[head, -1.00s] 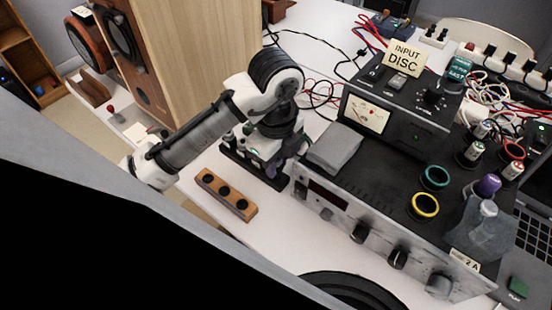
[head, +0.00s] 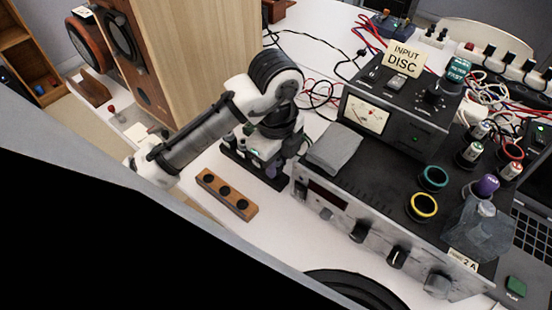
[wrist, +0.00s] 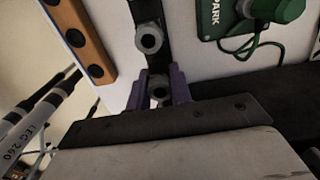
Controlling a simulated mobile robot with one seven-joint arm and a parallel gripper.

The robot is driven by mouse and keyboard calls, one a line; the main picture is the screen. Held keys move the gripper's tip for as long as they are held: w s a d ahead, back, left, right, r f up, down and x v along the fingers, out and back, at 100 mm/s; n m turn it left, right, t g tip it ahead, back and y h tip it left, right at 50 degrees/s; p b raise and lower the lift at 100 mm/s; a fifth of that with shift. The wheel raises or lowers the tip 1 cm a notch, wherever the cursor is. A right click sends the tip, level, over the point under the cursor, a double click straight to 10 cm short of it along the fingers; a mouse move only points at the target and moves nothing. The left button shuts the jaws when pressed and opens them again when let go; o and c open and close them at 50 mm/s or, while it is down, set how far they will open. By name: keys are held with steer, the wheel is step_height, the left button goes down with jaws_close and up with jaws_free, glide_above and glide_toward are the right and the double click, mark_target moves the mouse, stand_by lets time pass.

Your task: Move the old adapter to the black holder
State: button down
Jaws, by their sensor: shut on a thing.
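My gripper (wrist: 158,82) shows in the wrist view as two purple fingers shut on a small grey ring-shaped piece (wrist: 159,93), which looks like the adapter. The black holder (wrist: 152,62) is a dark strip just beyond the fingertips. A second grey ring-shaped piece (wrist: 148,38) sits on it. In the head view my gripper (head: 272,168) points down over the black holder (head: 236,159), beside the large amplifier. The arm and fingers hide much of the holder there. I cannot tell whether the held piece touches the holder.
A wooden block with several dark holes (head: 227,194) lies left of the amplifier (head: 345,225). A grey folded cloth (head: 334,148) lies on the amplifier's near left corner, close to my gripper. A green PARK plate (wrist: 228,22) with a cord shows in the wrist view.

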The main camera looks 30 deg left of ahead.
steer(key=shift+f+b, duration=0.7)
steer(key=shift+f, duration=0.25)
steer(key=c, duration=1.2)
jaws_free()
steer(key=shift+o, duration=0.2)
steer(key=shift+r, duration=0.1)
steer(key=shift+r+p, duration=3.6)
steer(key=shift+r, duration=0.15)
